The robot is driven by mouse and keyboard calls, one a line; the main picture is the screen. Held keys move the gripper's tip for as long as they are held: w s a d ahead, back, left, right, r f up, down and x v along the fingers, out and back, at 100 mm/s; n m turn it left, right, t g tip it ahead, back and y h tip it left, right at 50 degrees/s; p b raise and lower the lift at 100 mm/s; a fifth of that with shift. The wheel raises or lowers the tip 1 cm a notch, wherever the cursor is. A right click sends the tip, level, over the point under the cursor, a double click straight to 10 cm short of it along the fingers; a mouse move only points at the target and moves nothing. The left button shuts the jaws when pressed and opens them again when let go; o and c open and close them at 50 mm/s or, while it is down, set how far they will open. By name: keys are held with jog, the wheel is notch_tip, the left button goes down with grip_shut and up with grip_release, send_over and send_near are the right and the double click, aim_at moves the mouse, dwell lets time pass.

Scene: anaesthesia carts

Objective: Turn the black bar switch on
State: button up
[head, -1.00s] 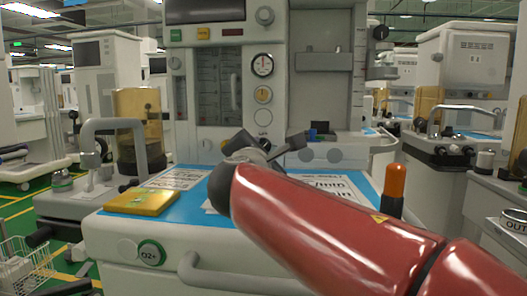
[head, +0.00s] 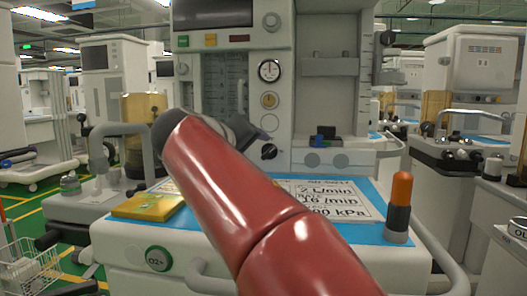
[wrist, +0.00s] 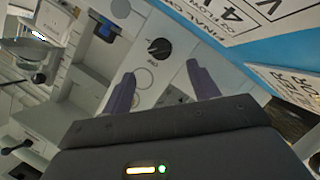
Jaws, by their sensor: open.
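The black bar switch (head: 269,151) is a round black knob with a raised bar, on the white machine front below the gauges. In the wrist view the switch (wrist: 158,46) shows whole, its bar slanted, beyond the fingertips and between their lines. My gripper (wrist: 163,85) is open and empty, with its two purple-grey fingers apart. A gap shows between the fingertips and the switch. In the head view my red arm hides much of the gripper, which is just up and left of the switch.
Two round gauges (head: 269,71) sit above the switch. Below it, a blue-topped worktop (head: 372,190) carries printed cards, a yellow block (head: 148,206) and an orange-topped cylinder (head: 400,205). A blue and black item (head: 325,133) stands on the ledge to the right.

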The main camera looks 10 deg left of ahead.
aim_at(266, 152)
jog(key=x, duration=0.7)
jog(key=shift+w+f+p, duration=0.15)
jog(key=shift+w+p, duration=0.25)
jog(key=c, duration=1)
